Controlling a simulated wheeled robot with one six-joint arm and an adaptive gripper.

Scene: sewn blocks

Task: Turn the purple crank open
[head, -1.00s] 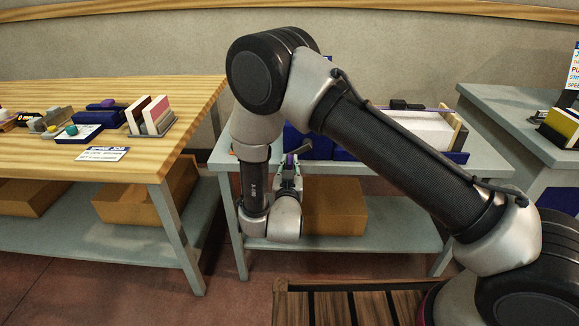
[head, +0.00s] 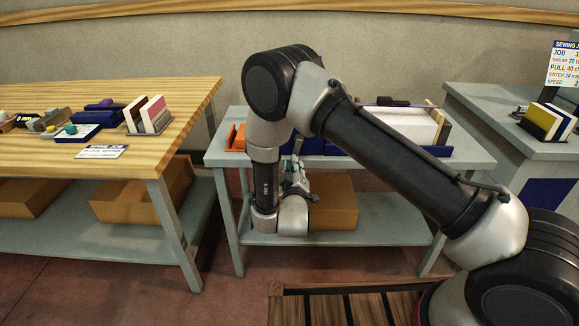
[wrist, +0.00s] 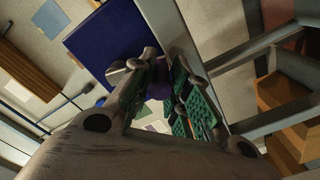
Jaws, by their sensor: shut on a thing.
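The purple crank shows in the wrist view as a small purple piece (wrist: 158,88) between my fingertips. My gripper (wrist: 160,78) has green-padded fingers and is shut on it. The crank is in front of a dark blue box (wrist: 100,40). In the head view my gripper (head: 296,183) is low at the front of the middle grey table, and my arm hides part of it. I cannot clearly make out the crank's angle, as my fingers cover most of it.
The middle grey table (head: 470,160) carries blue bins, an orange item (head: 236,138) and a white block (head: 405,123). A cardboard box (head: 335,200) sits on its lower shelf near my gripper. A wooden table (head: 50,165) stands left, another grey table right.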

